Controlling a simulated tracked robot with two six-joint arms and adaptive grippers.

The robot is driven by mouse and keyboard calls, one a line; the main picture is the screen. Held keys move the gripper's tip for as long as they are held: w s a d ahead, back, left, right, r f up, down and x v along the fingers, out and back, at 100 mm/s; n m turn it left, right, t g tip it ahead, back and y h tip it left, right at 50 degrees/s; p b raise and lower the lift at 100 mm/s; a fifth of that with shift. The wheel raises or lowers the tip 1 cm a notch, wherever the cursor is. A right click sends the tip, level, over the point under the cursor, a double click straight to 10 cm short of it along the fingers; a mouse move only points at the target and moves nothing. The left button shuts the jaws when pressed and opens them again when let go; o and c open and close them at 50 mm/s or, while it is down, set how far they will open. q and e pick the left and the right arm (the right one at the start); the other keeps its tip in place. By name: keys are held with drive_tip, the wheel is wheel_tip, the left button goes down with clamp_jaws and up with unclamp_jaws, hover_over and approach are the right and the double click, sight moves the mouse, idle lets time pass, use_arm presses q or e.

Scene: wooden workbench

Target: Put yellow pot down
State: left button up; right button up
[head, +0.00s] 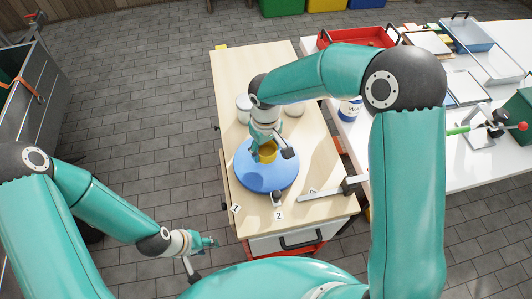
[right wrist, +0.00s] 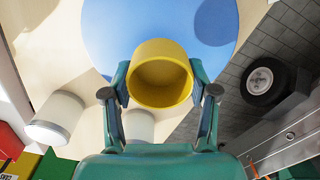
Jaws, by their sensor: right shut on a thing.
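The yellow pot (head: 267,153) is over the blue round disc (head: 262,181) on the wooden workbench. My right gripper (head: 266,147) is shut on it from above. In the right wrist view, the pot (right wrist: 160,88) sits between the two fingers of the right gripper (right wrist: 160,76), its round opening facing the camera. The blue disc (right wrist: 150,18) lies behind it, with a dark round shadow to the right of the pot. I cannot tell whether the pot touches the disc. My left gripper (head: 209,242) is low at the left, off the bench and away from the pot; its jaws are too small to read.
White canisters (head: 244,108) (head: 295,107) stand behind the disc. Number tags and a dark-ended metal tool (head: 335,190) lie along the bench's front. A white table (head: 424,128) with a red tray (head: 350,38) and other items is at the right.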

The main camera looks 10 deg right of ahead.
sight(266, 154)
drive_tip(key=shift+f, duration=1.65)
drive_tip(key=shift+f, duration=0.1)
drive_tip(key=o, duration=0.9)
drive_tip(key=shift+o, duration=0.2)
wheel_tip(266, 154, up, 12)
drive_tip(key=shift+b, duration=0.3)
